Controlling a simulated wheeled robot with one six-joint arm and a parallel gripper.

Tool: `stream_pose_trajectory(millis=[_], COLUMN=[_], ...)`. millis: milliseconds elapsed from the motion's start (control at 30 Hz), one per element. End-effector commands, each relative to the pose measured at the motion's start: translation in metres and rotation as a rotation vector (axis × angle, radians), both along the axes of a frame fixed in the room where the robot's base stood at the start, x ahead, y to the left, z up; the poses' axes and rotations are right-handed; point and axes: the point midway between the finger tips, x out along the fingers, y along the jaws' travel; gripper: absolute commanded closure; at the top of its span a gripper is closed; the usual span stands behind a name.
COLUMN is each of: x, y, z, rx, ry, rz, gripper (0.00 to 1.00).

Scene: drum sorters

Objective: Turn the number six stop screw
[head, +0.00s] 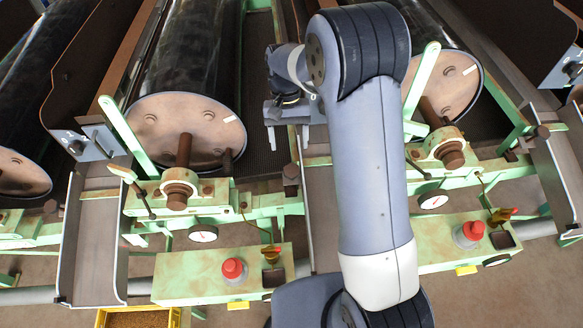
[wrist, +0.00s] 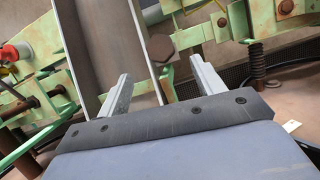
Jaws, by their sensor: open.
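A brown hex-headed screw (head: 291,175) stands upright at the right end of the left drum's green frame, just below my gripper in the head view. It also shows in the wrist view (wrist: 160,47), beyond the fingertips and roughly in line with the gap between them. No number can be read by it, so I cannot tell if it is number six. My gripper (head: 288,140) is open and empty, its fingers pointing down toward this screw and apart from it. The two grey fingers show in the wrist view (wrist: 159,72). A similar screw (head: 543,131) stands at the far right.
Large dark drums (head: 190,50) lie on green frames on both sides. A metal chute (head: 95,235) stands at left. Green control boxes with red buttons (head: 233,268) sit in front. A dial gauge (head: 203,233) and a yellow crate (head: 140,318) are near. My arm hides part of the middle.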

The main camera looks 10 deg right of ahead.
Motion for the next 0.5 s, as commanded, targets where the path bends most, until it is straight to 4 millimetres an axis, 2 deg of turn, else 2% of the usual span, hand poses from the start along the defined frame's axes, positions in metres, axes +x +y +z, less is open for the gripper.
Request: stream_pose_trajectory(millis=[233, 500], x=[-0.028, -0.039], y=[-0.008, -0.011], z=[0.017, 0.02], rx=[0.047, 0.066], ry=[-0.22, -0.3], rz=[-0.106, -0.151], gripper=[0.36, 0.36])
